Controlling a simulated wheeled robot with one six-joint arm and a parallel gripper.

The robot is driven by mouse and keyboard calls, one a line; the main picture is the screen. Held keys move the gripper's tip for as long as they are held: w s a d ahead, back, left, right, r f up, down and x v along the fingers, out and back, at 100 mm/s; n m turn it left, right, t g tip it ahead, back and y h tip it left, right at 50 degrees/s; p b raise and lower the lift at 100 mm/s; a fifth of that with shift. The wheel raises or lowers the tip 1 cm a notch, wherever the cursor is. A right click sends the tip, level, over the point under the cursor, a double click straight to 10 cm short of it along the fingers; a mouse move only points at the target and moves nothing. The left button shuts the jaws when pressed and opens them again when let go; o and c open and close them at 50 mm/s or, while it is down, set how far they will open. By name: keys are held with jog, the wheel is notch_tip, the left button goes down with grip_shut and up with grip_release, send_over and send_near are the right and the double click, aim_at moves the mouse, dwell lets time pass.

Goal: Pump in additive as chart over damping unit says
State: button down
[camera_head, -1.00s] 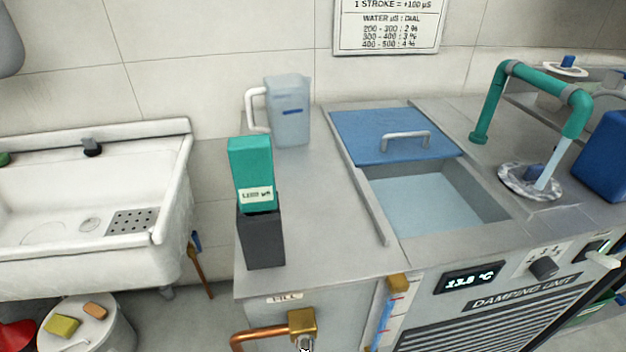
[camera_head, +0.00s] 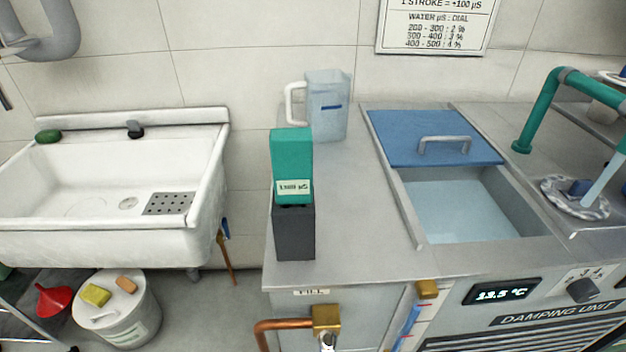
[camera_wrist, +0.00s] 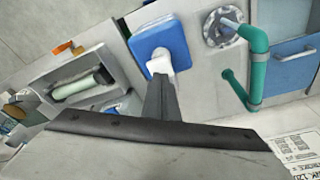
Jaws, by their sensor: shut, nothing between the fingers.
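The chart (camera_head: 436,25) on the wall reads "1 stroke = +100 µS" and pairs water ranges with dial percentages: 200-300: 2, 300-400: 3, 400-500: 4. The damping unit (camera_head: 555,313) stands below it, with its water tank (camera_head: 462,208) half covered by a blue lid (camera_head: 430,138). In the wrist view, a blue container (camera_wrist: 158,42) with a white top part (camera_wrist: 160,63) lies just beyond my gripper (camera_wrist: 161,78). My gripper is shut and empty; whether it touches the white part I cannot tell. My gripper is not in the head view.
A teal block (camera_head: 292,165) with a µS label stands in a dark holder (camera_head: 294,232) on the counter, in front of a clear jug (camera_head: 327,105). A teal pipe (camera_head: 540,110) rises at right. A sink (camera_head: 110,240) and a lidded bin (camera_head: 128,318) are at left.

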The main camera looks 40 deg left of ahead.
jog(key=shift+r, duration=2.7)
jog(key=shift+s, duration=0.1)
jog(key=s+d+f+m+t, duration=0.1)
jog(key=s+d+f, duration=0.2)
jog(key=s+f, duration=1.4)
jog(key=s+d+f+m+t, duration=0.1)
jog(key=s+d+f, duration=0.3)
jog(key=s+f, duration=1.3)
notch_tip(320, 180, down, 7)
jog(key=shift+s+r+m+t+h, duration=0.2)
jog(key=shift+s+m+t+h, duration=0.1)
jog(key=shift+m, duration=0.2)
